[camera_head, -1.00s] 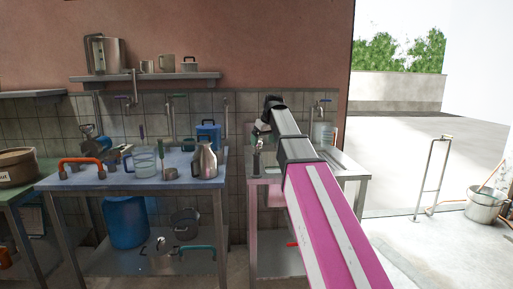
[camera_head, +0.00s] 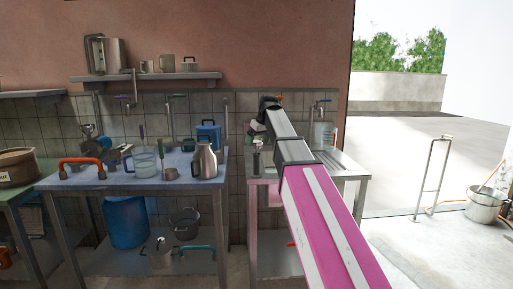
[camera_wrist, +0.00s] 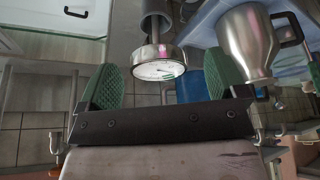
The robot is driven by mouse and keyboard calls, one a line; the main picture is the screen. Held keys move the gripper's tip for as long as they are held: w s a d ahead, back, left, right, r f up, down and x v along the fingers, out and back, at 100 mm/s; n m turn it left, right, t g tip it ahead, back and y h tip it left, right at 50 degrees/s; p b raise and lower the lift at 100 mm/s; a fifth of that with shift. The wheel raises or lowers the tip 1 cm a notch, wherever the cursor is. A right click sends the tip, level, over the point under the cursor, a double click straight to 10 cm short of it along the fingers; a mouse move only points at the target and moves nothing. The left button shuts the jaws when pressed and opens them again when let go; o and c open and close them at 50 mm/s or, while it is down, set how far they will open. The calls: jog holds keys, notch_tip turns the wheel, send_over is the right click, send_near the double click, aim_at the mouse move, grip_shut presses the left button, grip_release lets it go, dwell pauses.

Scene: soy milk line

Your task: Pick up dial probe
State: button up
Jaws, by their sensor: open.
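The dial probe shows in the wrist view as a round steel gauge head with a white face (camera_wrist: 158,70), on a thick grey cylinder. It lies in line with the gap between the green finger pads of my gripper (camera_wrist: 154,82). The pads stand apart with clear space on both sides of the gauge, and I see no contact. Its depth relative to the fingertips is hard to judge. In the head view, a small upright item at the left end of the steel sink table looks like the probe (camera_head: 258,146); my gripper (camera_head: 256,129) is close by, partly hidden by my arm.
A steel pitcher (camera_head: 204,161) stands on the blue-topped table (camera_head: 125,182) to the left; it also appears in the wrist view (camera_wrist: 246,45). Taps rise behind the sink table (camera_head: 352,168).

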jog(key=x, duration=0.4)
jog(key=shift+w+f, duration=0.1)
jog(key=shift+w, duration=0.1)
jog(key=c, duration=1)
jog(key=shift+o, duration=0.2)
notch_tip(320, 180, up, 30)
dwell(1.2)
